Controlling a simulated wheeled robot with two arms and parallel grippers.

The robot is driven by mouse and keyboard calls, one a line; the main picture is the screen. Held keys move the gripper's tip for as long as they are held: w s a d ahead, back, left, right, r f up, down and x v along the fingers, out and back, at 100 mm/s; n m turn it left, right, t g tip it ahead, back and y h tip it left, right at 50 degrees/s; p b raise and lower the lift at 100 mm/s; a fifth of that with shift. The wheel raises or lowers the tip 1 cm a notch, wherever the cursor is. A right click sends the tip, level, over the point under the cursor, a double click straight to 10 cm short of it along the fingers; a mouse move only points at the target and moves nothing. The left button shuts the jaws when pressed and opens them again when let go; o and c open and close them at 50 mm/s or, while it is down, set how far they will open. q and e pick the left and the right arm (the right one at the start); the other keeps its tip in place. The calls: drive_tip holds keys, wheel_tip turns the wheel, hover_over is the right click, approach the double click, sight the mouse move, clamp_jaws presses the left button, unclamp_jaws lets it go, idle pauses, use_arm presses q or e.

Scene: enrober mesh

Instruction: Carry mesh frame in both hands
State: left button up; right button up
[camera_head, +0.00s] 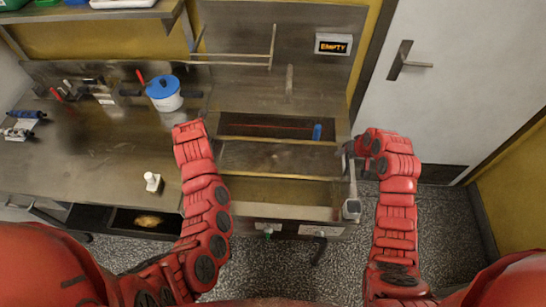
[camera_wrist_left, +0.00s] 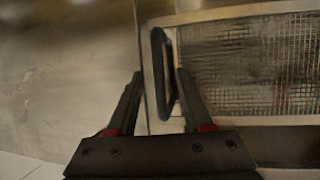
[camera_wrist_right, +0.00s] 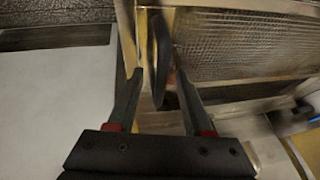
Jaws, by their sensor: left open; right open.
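The mesh frame (camera_wrist_left: 255,65) shows in the left wrist view as a light metal rim around a wire grid, with a dark upright handle (camera_wrist_left: 162,88) at its side. My left gripper (camera_wrist_left: 160,74) is open, with its fingers on either side of that handle. In the right wrist view the mesh (camera_wrist_right: 245,45) and another dark handle (camera_wrist_right: 160,55) show. My right gripper (camera_wrist_right: 160,72) is open around that handle, one finger on each side. In the head view my right gripper (camera_head: 352,158) is at the machine's right side; my left gripper's fingers are hard to make out behind the wrist.
The steel machine (camera_head: 270,228) stands between my arms, with a blue item (camera_head: 317,132) inside. A steel counter (camera_head: 100,165) at left holds a blue-lidded pot (camera_head: 163,93) and a small white object (camera_head: 152,182). An "EMPTY" sign (camera_head: 333,45) hangs behind. A white door (camera_head: 445,65) is at right.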

use_arm(q)
clamp_jaws()
use_arm(e)
clamp_jaws()
idle(1.0)
